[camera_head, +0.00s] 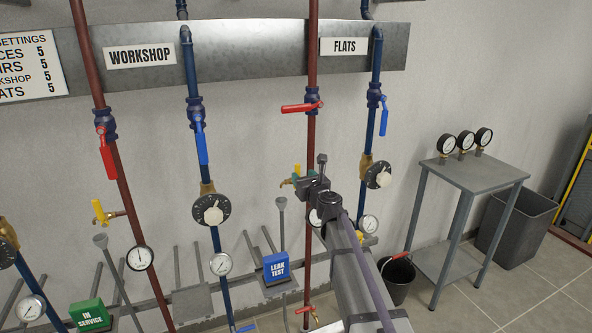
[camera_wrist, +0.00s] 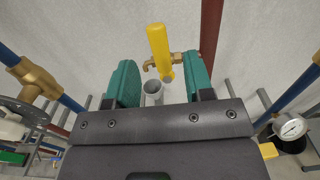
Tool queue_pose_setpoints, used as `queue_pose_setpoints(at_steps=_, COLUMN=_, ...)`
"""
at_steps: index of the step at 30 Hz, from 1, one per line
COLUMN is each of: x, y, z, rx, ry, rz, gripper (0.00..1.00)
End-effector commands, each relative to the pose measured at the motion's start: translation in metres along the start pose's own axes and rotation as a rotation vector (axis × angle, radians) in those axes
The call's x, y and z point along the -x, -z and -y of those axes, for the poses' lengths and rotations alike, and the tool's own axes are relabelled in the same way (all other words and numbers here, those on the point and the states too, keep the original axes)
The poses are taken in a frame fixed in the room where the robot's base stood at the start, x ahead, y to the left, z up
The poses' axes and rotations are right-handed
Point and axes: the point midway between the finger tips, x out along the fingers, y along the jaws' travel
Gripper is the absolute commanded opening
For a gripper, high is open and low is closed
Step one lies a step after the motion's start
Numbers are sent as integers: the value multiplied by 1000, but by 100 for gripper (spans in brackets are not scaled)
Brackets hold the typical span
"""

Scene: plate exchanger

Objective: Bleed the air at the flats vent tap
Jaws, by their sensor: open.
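The flats vent tap is a small brass tap (camera_wrist: 162,64) with a yellow lever (camera_wrist: 158,42) on the red flats pipe (camera_head: 311,60). The lever points up in the wrist view; its yellow tip (camera_head: 297,168) also shows in the head view, where my gripper partly hides the tap. My gripper (camera_wrist: 160,78) is open, with its green fingers on either side below the lever and tap. I see no clear contact. A grey open-topped tube (camera_wrist: 153,90) shows between the fingers, below the tap.
The flats red lever (camera_head: 302,107) lies across its pipe; the flats blue lever (camera_head: 383,115) lies along its pipe. A blue leak test tag (camera_head: 276,268) stands left of my arm. A gauge table (camera_head: 470,172), black bucket (camera_head: 397,279) and grey bin (camera_head: 515,228) stand right.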

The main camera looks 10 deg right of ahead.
Motion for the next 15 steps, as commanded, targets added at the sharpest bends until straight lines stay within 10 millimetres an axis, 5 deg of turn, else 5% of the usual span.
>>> queue_pose_setpoints(at_steps=7, x=-61, y=0, z=0, rx=2, ry=-2, rz=0, gripper=48)
queue_pose_setpoints(at_steps=15, x=-71, y=0, z=0, rx=2, ry=-1, rz=0, gripper=48)
